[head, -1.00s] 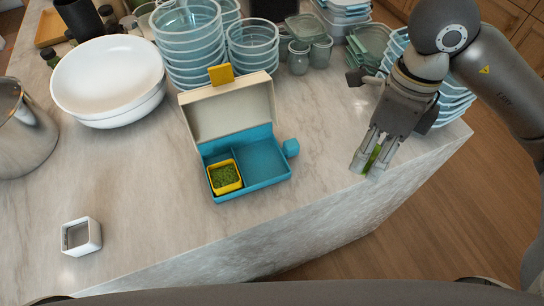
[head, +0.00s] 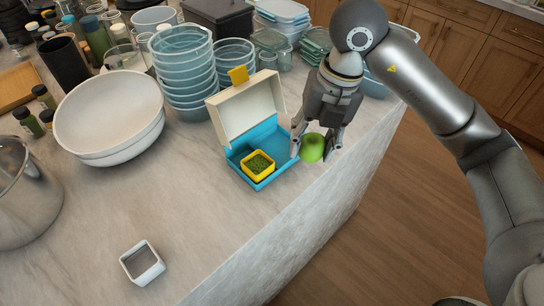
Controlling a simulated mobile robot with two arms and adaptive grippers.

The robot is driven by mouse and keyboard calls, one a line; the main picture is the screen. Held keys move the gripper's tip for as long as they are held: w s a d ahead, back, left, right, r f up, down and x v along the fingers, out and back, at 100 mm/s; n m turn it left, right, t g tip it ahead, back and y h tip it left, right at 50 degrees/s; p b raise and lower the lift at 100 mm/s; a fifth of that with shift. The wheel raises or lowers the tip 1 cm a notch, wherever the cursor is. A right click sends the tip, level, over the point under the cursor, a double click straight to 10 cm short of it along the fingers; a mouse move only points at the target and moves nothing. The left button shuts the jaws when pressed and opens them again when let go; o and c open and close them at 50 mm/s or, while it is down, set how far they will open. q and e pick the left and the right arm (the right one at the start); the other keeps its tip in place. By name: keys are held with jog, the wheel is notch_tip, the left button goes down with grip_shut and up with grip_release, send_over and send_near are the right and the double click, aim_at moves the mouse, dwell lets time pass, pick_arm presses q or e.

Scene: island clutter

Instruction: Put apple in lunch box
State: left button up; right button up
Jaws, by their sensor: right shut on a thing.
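The green apple (head: 312,148) is between the fingers of my right gripper (head: 315,150), which is shut on it. The gripper points down beside the right side of the lunch box. The lunch box (head: 286,176) is blue with a cream lid that stands open at the back and a yellow latch on top. A yellow cup (head: 258,163) with green contents sits in its left part. The right compartment looks empty, partly hidden by the gripper. I cannot tell whether the apple touches the counter or the box edge. My left gripper is not in view.
Stacked clear blue bowls (head: 186,68) and lidded containers stand behind the box. A large white bowl (head: 108,112) is at left, with a metal pot (head: 25,195) below it. A small white square holder (head: 142,263) lies near the front. The counter edge runs close on the right.

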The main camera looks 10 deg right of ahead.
jog(key=w+a+f+p, duration=0.1)
jog(key=w+f, duration=0.2)
jog(key=w, duration=0.1)
jog(key=w+a+f+p, duration=0.1)
jog(key=w+f, duration=0.2)
jog(key=w, duration=0.1)
jog(key=w+a+f+p, duration=0.1)
jog(key=w+f+p, duration=0.1)
jog(key=w+f, duration=0.1)
jog(key=shift+w, duration=0.85)
jog(key=shift+w+a+f, duration=0.2)
jog(key=shift+w+f, duration=0.25)
jog(key=shift+f, duration=0.15)
notch_tip(320, 180, down, 2)
jog(key=shift+s+f+p, duration=0.1)
jog(key=shift+p, duration=0.9)
jog(key=shift+f, duration=0.35)
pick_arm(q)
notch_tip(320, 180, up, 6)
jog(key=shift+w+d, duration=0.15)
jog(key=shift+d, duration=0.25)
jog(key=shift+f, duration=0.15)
pick_arm(e)
jog(key=shift+f, duration=0.1)
jog(key=o, duration=0.8)
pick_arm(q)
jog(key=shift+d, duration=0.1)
